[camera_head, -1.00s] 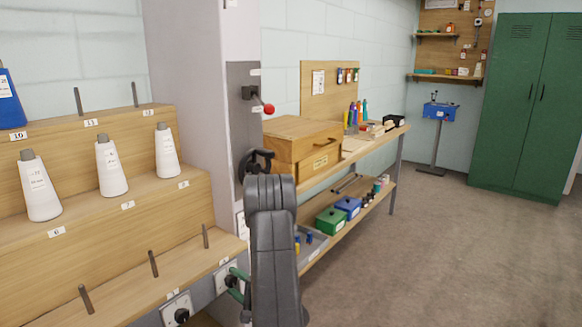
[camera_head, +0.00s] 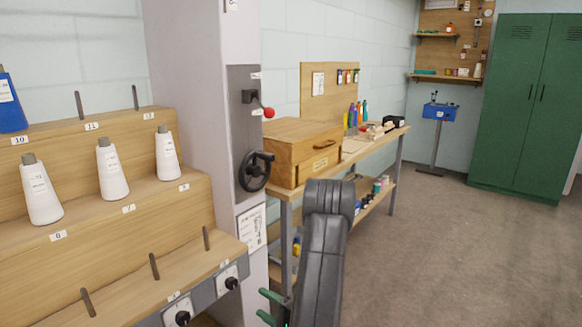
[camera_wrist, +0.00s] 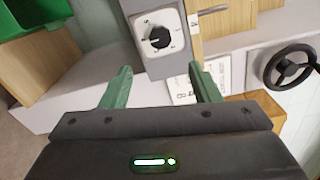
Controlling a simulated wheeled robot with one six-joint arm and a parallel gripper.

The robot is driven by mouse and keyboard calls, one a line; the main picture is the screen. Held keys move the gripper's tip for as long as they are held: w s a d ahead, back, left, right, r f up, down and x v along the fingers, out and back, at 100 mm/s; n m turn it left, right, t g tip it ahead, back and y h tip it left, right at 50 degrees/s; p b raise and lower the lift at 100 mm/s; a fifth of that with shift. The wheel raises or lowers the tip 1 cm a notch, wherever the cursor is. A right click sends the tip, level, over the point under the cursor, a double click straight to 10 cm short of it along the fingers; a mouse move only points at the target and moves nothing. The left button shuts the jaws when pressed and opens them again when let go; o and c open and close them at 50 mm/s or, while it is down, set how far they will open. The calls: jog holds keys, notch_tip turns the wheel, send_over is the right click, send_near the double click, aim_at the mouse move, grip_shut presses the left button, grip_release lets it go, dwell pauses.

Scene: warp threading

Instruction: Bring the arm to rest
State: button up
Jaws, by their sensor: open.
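My arm (camera_head: 325,245) rises in the lower middle of the head view, in front of the workbench. The green fingers of my gripper (camera_head: 268,306) show at its lower left, below the grey control panel. In the wrist view my gripper (camera_wrist: 160,85) is open, with its two green fingers apart and nothing between them. A rotary knob (camera_wrist: 158,37) on a panel shows beyond the fingers.
A wooden rack (camera_head: 130,240) with white yarn cones (camera_head: 112,172) stands at left. A handwheel (camera_head: 255,171) and a red-knobbed lever (camera_head: 268,112) are on the pillar. The workbench (camera_head: 365,150) carries a wooden drawer box (camera_head: 300,150). Floor (camera_head: 440,250) at right is clear.

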aim_at(234, 284)
jog(key=b+x, duration=0.1)
jog(key=x, duration=1.1)
jog(key=shift+f+n+b, duration=0.1)
jog(key=shift+n+b, duration=0.2)
jog(key=shift+b, duration=0.2)
jog(key=n+b, duration=0.1)
jog(key=n, duration=0.1)
jog(key=shift+d+n, duration=0.1)
jog(key=shift+n, duration=0.2)
jog(key=n+b, duration=0.2)
jog(key=n, duration=0.3)
jog(key=n+b, duration=0.1)
jog(key=n, duration=0.3)
jog(key=shift+r+n+b, duration=0.2)
jog(key=shift+n+b, duration=0.2)
jog(key=shift+s+r+n+b, duration=0.1)
jog(key=shift+n+b, duration=0.25)
jog(key=shift+n, duration=1.45)
